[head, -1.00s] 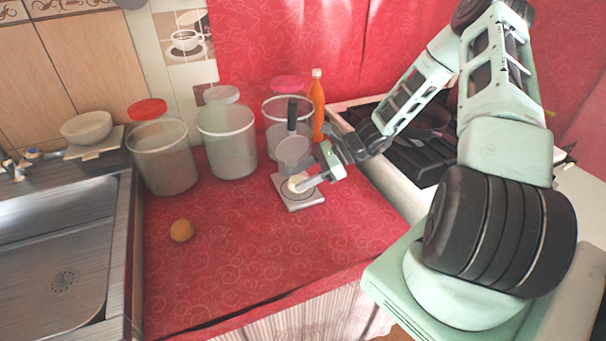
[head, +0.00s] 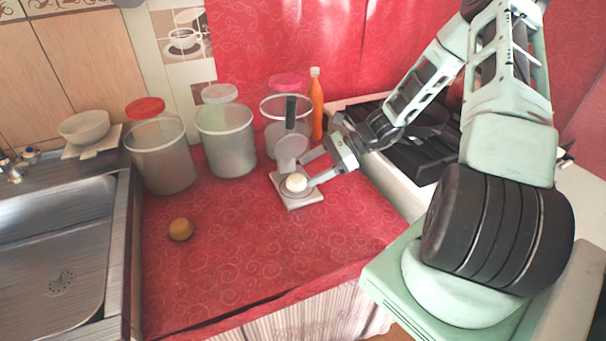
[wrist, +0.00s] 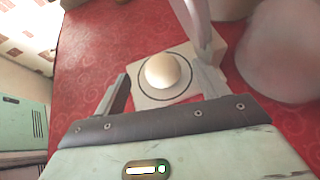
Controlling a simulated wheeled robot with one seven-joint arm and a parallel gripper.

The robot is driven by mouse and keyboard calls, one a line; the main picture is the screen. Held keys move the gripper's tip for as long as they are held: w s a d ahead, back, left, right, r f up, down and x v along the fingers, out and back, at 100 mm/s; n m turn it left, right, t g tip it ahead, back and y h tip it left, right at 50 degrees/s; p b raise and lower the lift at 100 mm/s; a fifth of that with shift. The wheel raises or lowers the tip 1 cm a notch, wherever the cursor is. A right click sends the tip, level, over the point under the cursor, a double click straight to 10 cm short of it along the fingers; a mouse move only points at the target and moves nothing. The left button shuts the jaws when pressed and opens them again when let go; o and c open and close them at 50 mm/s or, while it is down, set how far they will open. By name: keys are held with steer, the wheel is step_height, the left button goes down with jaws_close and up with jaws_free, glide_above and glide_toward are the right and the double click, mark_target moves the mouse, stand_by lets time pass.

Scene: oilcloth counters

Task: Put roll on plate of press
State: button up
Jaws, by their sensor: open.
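The roll (head: 296,183) is a pale, round ball. It rests on the plate of the press, inside the dark ring, as the wrist view also shows (wrist: 162,70). The press (head: 300,203) has a light square base. Its round lid (head: 291,149) stands raised at the back, with a dark handle (head: 291,113) pointing up. My gripper (head: 308,171) is open and empty, just right of the roll, with its fingers pointing toward the press. In the wrist view the roll sits ahead of the jaws, with no finger seen closed on it.
An orange-brown ball (head: 180,229) lies on the red counter at the front left. Large tubs (head: 162,157) (head: 226,142) and an orange bottle (head: 316,105) stand behind. The sink (head: 55,250) is at left, the stove (head: 400,180) at right.

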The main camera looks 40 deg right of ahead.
steer(key=v, duration=0.8)
steer(key=s+a+r+n+g+h, duration=0.1)
steer(key=a+r+n+g+h, duration=0.2)
steer(key=a+n, duration=0.5)
steer(key=s+a+r+n+g, duration=0.2)
steer(key=a+n+g, duration=0.3)
steer(key=a, duration=0.7)
steer(key=s+a+r+n+t+h, duration=0.1)
steer(key=s+a+r+n+h, duration=0.2)
steer(key=s+a+n, duration=0.4)
steer(key=s+a+r+n+t+h, duration=0.1)
steer(key=s+a+r+n+h, duration=0.2)
steer(key=s+a+n, duration=0.5)
steer(key=s+n+h, duration=0.1)
steer(key=n, duration=0.2)
steer(key=shift+s+r, duration=0.35)
